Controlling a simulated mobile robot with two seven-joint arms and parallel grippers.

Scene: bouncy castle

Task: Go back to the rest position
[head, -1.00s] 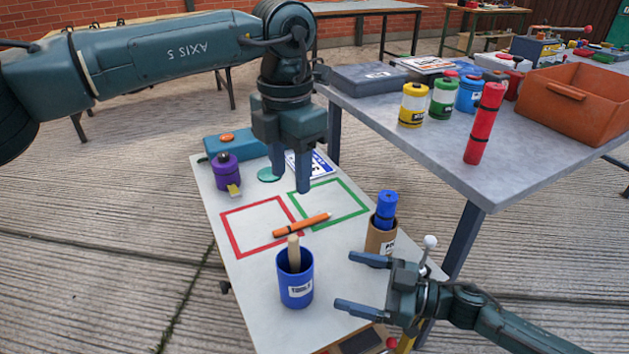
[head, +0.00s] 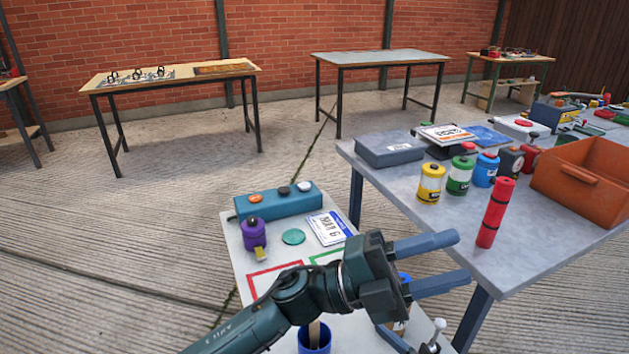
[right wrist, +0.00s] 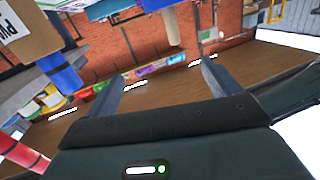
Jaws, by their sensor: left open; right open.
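My left gripper (head: 460,258) reaches in from the lower left, above the small white table, with its two blue-grey fingers apart, pointing right, and nothing between them. It covers much of the table's right side. My right gripper is mostly hidden behind it at the bottom of the head view; one finger (head: 394,340) shows there. In the right wrist view the right gripper (right wrist: 162,70) has its fingers wide apart and empty. A blue cup (head: 314,340) with a wooden handle stands below my left arm; the handle (right wrist: 173,28) also shows between the right fingers' directions.
The grey table (head: 425,225) at right bears several canisters, a red bundle (head: 495,212) and an orange crate (head: 585,170). Concrete floor at left is clear.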

